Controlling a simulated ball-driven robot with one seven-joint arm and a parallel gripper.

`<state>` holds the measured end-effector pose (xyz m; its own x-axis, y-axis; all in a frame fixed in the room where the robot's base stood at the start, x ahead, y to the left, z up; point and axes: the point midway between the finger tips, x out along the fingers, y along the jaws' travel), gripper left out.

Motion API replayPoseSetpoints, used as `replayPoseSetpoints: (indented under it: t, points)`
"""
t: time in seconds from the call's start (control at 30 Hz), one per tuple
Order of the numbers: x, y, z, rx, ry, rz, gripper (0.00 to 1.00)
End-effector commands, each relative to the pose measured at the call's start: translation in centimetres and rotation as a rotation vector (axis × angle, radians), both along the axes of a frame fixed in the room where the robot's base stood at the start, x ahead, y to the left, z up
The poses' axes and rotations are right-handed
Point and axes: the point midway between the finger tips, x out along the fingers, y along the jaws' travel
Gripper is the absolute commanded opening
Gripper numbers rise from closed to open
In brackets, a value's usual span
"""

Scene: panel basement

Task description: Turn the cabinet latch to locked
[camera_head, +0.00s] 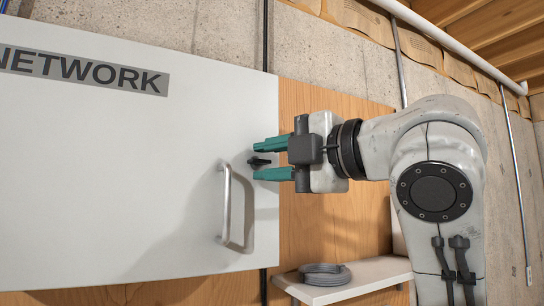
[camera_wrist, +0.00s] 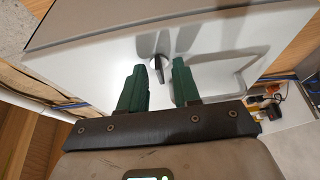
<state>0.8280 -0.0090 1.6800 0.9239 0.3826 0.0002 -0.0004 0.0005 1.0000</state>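The cabinet latch (camera_head: 258,161) is a small dark knob near the right edge of the light grey cabinet door (camera_head: 110,170), which carries a NETWORK label. In the head view its dark lever looks roughly horizontal. My gripper (camera_head: 260,160) has green fingers and comes in from the right. The fingers are spread, one above and one below the latch in the head view. In the wrist view the latch appears in the gap between the fingertips. I cannot see contact.
A metal bar handle (camera_head: 227,205) stands out from the door just below and left of the latch. A pale shelf (camera_head: 365,276) with a coiled grey cable (camera_head: 324,274) is at the lower right. A wooden panel (camera_head: 335,220) lies behind my gripper.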

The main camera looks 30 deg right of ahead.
Motion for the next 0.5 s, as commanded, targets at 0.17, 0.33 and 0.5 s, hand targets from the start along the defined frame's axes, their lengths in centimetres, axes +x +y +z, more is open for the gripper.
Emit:
replayPoseSetpoints:
  t: [0.17,0.33,0.5]
  points:
    - [-0.01,-0.01,-0.03,0.0,0.0,0.0,0.3]
    - [-0.01,-0.02,-0.02,0.001,0.0,0.0,0.14]
    - [-0.01,-0.02,-0.02,0.001,0.001,0.0,0.0]
